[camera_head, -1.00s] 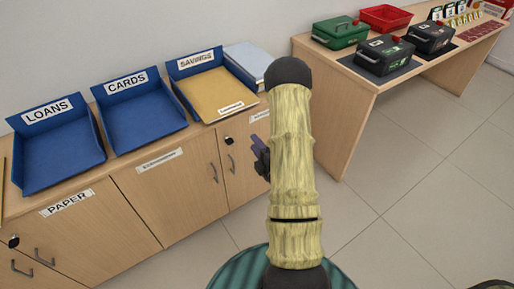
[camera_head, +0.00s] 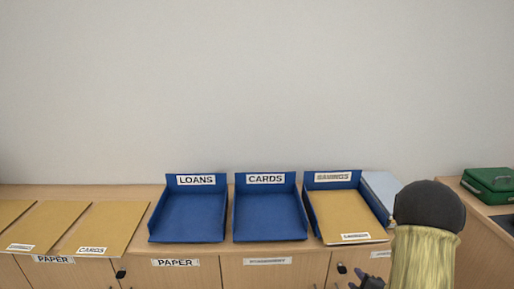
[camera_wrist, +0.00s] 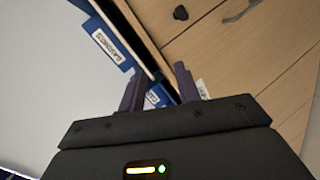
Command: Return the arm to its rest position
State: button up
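My arm (camera_head: 425,255) shows at the lower right of the head view, in front of the counter by the SAVINGS tray (camera_head: 331,181). My gripper (camera_wrist: 160,78) shows in the wrist view with its two purple fingers apart and nothing between them. In the head view only a small dark part of it shows at the bottom edge. The wrist view is tilted, with the wall, blue trays and cabinet doors beyond the fingers.
A tan envelope (camera_head: 350,217) lies in the SAVINGS tray. The LOANS tray (camera_head: 188,217) and CARDS tray (camera_head: 270,217) are empty. Tan envelopes (camera_head: 105,225) lie on the counter at left. A pale blue stack (camera_head: 383,187) and a green box (camera_head: 490,184) stand at right.

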jog(key=s+a+r+m+g, duration=0.4)
jog(key=s+a+m+g, duration=0.2)
jog(key=s+a+m, duration=0.1)
jog(key=s+a+r+m+g, duration=0.3)
jog(key=s+a+m+g, duration=0.25)
jog(key=s+m, duration=0.2)
jog(key=w+p+v, duration=0.2)
jog(key=p+v, duration=0.8)
jog(key=w+p+v, duration=0.2)
jog(key=p+v, duration=0.9)
jog(key=shift+s+a+r, duration=0.15)
jog(key=shift+a+r, duration=0.15)
jog(key=shift+r, duration=0.05)
jog(key=shift+f+n, duration=0.1)
jog(key=shift+n, duration=0.15)
